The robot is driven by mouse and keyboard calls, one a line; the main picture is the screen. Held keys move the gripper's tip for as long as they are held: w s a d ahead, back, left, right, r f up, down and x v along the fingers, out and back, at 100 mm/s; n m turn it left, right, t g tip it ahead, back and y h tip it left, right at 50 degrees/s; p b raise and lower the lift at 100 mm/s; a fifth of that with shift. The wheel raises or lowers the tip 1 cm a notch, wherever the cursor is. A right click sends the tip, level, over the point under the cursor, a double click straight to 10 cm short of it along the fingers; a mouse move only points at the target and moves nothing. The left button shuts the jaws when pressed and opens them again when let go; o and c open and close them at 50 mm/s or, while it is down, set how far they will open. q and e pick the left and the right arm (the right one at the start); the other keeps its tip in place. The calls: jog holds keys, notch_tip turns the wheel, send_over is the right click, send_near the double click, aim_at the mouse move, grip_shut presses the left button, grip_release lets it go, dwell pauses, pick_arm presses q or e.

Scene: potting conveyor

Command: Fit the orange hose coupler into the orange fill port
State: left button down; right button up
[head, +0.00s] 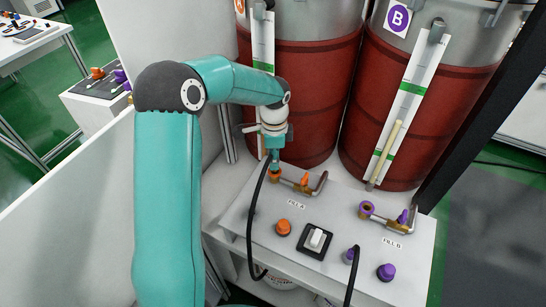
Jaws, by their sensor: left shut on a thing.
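The orange fill port (275,176) is at the left end of the FILL A pipe on the white panel. My left gripper (274,160) comes down from above with its tip right over this port. It is shut on the end of a black hose (250,215), which loops down past the panel's front. The orange coupler is largely hidden by the gripper, and its orange cannot be told apart from the port's. I cannot tell whether the coupler is in the port or just above it. My right gripper is not in view.
An orange valve lever (305,180) stands beside the port. An orange knob (283,227), a rocker switch (316,240), a purple port (366,208), a purple coupler (349,256) and a purple knob (386,271) are on the panel (340,196). Red drums (320,100) stand behind.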

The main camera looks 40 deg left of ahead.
pick_arm(q)
jog(key=shift+f+b, duration=0.6)
jog(key=shift+f, duration=0.3)
jog(key=c, duration=0.9)
grip_release()
jog(key=shift+r, duration=0.1)
notch_tip(320, 180, up, 12)
